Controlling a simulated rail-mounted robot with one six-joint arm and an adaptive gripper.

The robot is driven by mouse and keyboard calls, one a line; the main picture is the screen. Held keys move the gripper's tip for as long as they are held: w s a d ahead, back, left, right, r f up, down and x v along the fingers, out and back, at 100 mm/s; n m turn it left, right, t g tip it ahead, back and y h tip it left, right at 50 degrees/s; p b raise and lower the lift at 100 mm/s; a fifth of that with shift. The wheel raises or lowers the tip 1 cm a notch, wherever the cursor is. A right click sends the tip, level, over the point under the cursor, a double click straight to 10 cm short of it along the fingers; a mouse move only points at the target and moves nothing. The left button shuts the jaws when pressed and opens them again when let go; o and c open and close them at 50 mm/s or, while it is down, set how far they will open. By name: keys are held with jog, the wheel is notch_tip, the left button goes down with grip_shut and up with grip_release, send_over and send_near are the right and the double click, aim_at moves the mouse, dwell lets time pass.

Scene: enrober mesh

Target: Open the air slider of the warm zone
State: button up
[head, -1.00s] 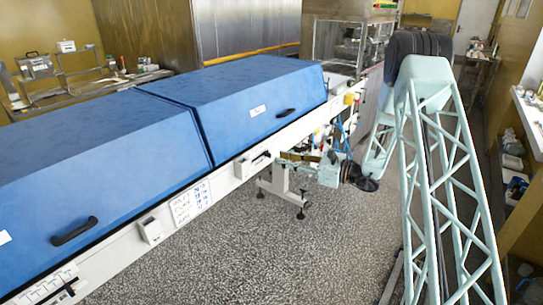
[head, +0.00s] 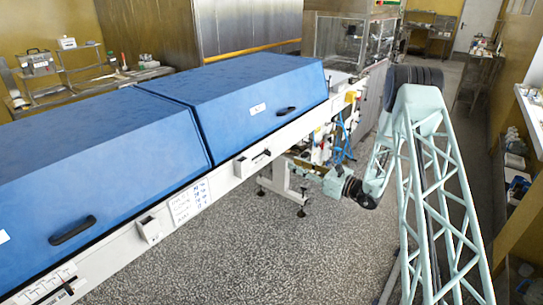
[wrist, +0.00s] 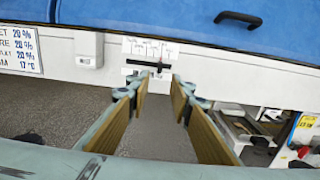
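In the wrist view, a black slider handle (wrist: 148,65) sits on the white side rail of the machine, below a row of small pale scale labels (wrist: 150,47). My gripper (wrist: 160,85) is open and empty, its two tan-padded fingers pointing at the rail on either side of the handle's line, apart from it. In the head view, my gripper (head: 308,168) is small beside the rail, right of a slider (head: 262,156). Another black slider (head: 66,287) with a scale is at the lower left. I cannot read which zone either slider belongs to.
A white sign (head: 188,202) with percentages hangs on the rail, also in the wrist view (wrist: 20,48). A small white box (wrist: 88,48) projects left of the handle. The blue hood (head: 250,95) has a black grip (wrist: 237,18). Open floor lies in front.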

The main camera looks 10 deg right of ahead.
aim_at(268, 153)
jog(key=shift+w+a, duration=0.15)
jog(key=b+x, duration=0.2)
jog(key=x, duration=1.1)
jog(key=shift+a, duration=0.2)
jog(key=shift+w, duration=0.15)
grip_shut()
